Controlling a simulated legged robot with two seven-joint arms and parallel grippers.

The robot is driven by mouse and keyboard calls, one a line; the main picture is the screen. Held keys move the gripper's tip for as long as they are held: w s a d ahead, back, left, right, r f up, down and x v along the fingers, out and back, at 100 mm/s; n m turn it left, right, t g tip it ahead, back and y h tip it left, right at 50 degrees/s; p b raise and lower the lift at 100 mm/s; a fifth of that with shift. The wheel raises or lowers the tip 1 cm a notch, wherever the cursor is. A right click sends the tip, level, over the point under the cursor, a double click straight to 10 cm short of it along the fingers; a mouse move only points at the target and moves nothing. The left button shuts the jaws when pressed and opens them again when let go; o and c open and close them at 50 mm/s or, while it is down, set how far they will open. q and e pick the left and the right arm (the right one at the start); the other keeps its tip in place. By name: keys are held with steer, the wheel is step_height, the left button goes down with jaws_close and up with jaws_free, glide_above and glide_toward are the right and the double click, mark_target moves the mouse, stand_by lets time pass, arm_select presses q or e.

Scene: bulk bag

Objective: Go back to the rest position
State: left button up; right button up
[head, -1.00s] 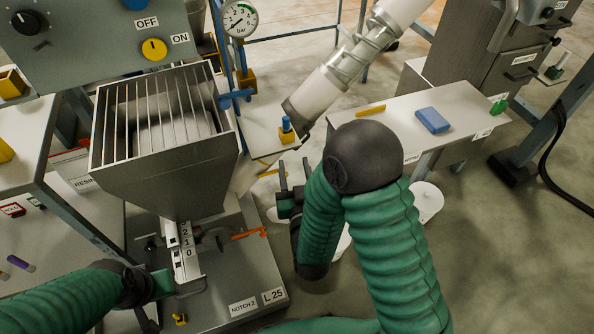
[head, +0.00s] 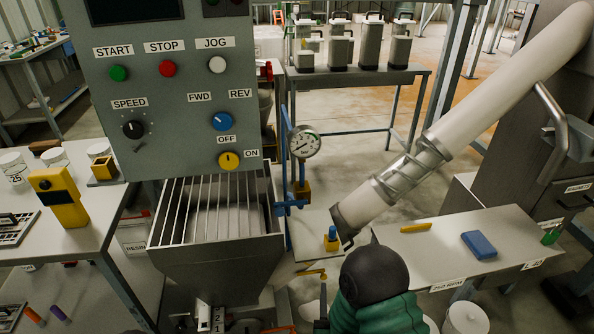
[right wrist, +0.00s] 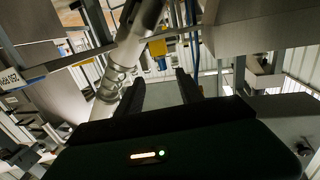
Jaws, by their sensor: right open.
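My right arm (head: 375,290) shows at the bottom of the head view, with a dark elbow and green sleeve. Only a small dark part of my right gripper (head: 321,318) shows there, left of the sleeve, near the bottom edge. In the right wrist view the two dark fingers of my right gripper (right wrist: 160,92) stand apart with nothing between them. The slanted white tube appears beyond them. My left arm and left gripper are out of the head view.
A control panel (head: 180,85) stands above a grated hopper (head: 215,255) at centre left. The white tube (head: 430,140) slants down beside a gauge (head: 304,142). A side table (head: 440,245) holds a blue block (head: 479,245). A left bench (head: 85,215) carries a yellow device (head: 58,197).

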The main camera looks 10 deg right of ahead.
steer(key=s+d+n+g+y, duration=0.2)
steer(key=s+d+g+y, duration=0.15)
steer(key=s+g, duration=1.05)
step_height(320, 180, up, 18)
steer(key=p, duration=1.9)
steer(key=shift+w+d+g, duration=0.15)
steer(key=shift+w+g, duration=0.2)
steer(key=shift+g, duration=0.05)
steer(key=shift+h, duration=0.25)
